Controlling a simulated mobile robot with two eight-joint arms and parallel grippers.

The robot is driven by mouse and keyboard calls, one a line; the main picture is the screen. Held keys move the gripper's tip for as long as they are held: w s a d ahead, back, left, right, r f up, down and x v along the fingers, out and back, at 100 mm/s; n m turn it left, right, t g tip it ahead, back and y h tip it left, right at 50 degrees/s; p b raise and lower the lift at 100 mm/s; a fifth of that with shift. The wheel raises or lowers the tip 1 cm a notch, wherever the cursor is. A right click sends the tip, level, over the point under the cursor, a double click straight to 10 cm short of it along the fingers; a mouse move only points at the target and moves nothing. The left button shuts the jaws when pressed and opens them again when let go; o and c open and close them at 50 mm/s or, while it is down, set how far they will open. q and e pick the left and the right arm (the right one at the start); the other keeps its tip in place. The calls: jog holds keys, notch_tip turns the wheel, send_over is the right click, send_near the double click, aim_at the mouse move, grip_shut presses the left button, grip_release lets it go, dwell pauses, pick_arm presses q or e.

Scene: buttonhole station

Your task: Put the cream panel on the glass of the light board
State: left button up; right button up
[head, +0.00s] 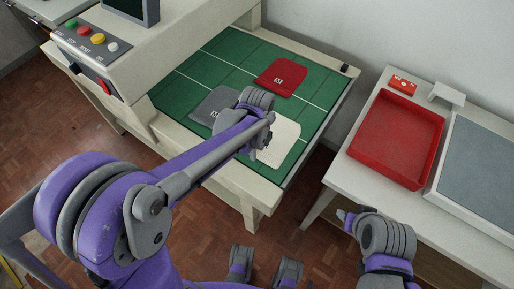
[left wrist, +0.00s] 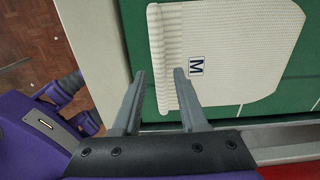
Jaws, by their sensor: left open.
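The cream panel (head: 287,139) lies flat on the green mat of the machine table, near its front right corner. In the left wrist view the cream panel (left wrist: 230,45) shows a ribbed hem and an M label. My left gripper (left wrist: 160,74) is open, its fingertips on either side of the ribbed hem; I cannot tell whether they touch it. In the head view my left arm covers part of the panel. The light board (head: 483,165), with a grey glass in a pale frame, is on the right table, bare where visible. My right gripper (head: 347,217) is low, before that table.
A dark red panel (head: 283,78) and a grey panel (head: 214,104) lie on the green mat (head: 212,70). A red tray (head: 397,138) stands left of the light board. A red box (head: 403,84) and a white stand (head: 446,94) are behind. A gap separates the tables.

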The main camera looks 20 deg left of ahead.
pick_arm(q)
jog(key=shift+f+b, duration=0.45)
jog(key=shift+f, duration=0.25)
jog(key=shift+r, duration=0.1)
grip_shut()
dwell(0.4)
jog(key=shift+r, duration=0.15)
jog(key=shift+r+p, duration=1.7)
jog(key=shift+r, duration=0.65)
